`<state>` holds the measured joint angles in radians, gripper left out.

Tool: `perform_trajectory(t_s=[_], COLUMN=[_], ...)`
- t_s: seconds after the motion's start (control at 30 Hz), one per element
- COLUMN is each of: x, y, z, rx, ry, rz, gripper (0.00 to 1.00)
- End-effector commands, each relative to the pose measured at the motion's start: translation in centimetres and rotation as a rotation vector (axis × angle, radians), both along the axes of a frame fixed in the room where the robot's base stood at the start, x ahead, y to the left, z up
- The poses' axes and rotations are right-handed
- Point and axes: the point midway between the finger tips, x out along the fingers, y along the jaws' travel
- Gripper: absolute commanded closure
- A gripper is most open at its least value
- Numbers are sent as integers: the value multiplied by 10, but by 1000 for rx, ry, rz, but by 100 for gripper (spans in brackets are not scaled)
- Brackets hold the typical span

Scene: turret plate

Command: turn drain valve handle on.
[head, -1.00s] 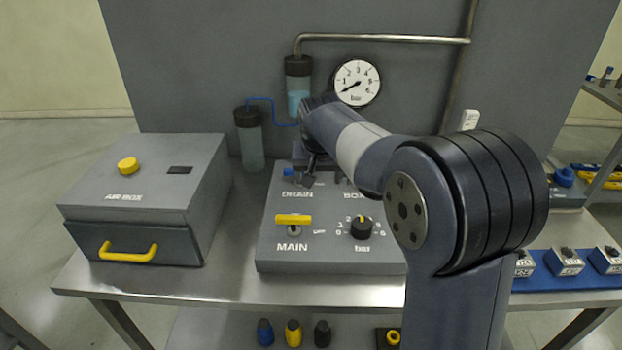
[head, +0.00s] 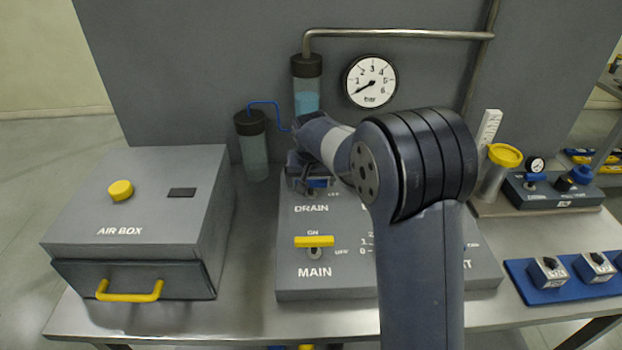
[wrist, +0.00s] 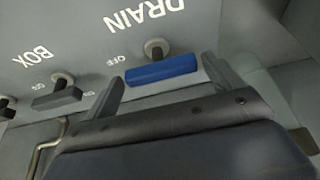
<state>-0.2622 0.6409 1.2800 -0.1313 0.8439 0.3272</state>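The drain valve handle is a blue bar on a round stem. In the wrist view the blue handle (wrist: 162,71) lies roughly crosswise, with an OFF label beside its left end and the DRAIN lettering above it. It also shows partly in the head view (head: 318,183), mostly hidden by my wrist. My gripper (wrist: 164,84) is open, with one finger near each end of the blue handle. I cannot tell whether either finger touches it. In the head view my gripper (head: 306,178) is over the back left of the grey valve panel (head: 320,290).
The yellow MAIN handle (head: 314,241) sits in front of the drain valve. A dark BOX handle (wrist: 58,98) is beside it. The grey air box (head: 140,200) stands left. The gauge (head: 370,81) and two water cylinders stand behind. My arm hides the panel's right part.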

Motion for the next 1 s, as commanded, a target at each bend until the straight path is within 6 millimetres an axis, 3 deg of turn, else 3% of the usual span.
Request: perform_trajectory(t_s=[0.4, 0.73, 1.0], x=[0, 0, 0], y=[0, -1, -3], z=[0, 0, 0], rx=[0, 1, 2], ry=[0, 0, 0], rz=[0, 52, 231], gripper=[45, 45, 45])
